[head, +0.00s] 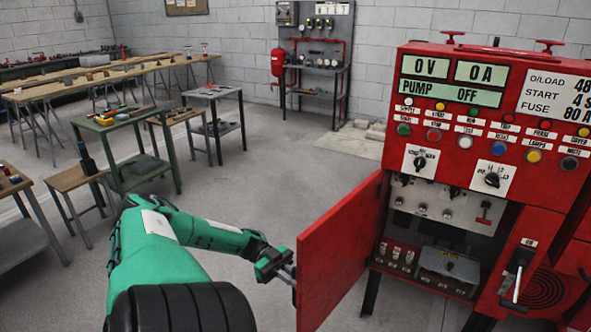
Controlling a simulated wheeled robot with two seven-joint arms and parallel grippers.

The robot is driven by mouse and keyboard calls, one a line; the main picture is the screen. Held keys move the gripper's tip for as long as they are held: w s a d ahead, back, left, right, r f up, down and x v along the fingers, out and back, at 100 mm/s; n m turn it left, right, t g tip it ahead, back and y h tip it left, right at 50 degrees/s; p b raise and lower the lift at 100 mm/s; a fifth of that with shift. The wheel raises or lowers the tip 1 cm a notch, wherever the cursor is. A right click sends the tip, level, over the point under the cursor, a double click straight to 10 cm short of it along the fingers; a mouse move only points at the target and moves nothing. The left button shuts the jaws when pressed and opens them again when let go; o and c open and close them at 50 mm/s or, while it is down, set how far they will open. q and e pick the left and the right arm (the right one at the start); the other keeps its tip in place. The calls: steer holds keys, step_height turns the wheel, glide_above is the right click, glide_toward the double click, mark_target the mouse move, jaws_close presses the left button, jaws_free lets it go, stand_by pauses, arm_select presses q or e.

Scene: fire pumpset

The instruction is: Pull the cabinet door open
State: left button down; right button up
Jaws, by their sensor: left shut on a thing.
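The red cabinet (460,135) stands at the right, its upper panel covered with displays, buttons and knobs. Its red door (340,252) is swung outward to the left, so the compartment behind it shows grey switches and a grey box (446,268). My left gripper (286,272), on a green arm from the lower left, is at the door's outer free edge, shut on the door's handle side. The handle itself is mostly hidden by the gripper and door. My right gripper is not in the view.
A black lever switch (518,268) sits on the cabinet's lower right. A green cart (125,150) and wooden tables stand at the left. A red test rig (315,55) is against the back wall. Floor left of the door is clear.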

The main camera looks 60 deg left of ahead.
arm_select(q)
steer(key=c, duration=1.6)
jaws_free()
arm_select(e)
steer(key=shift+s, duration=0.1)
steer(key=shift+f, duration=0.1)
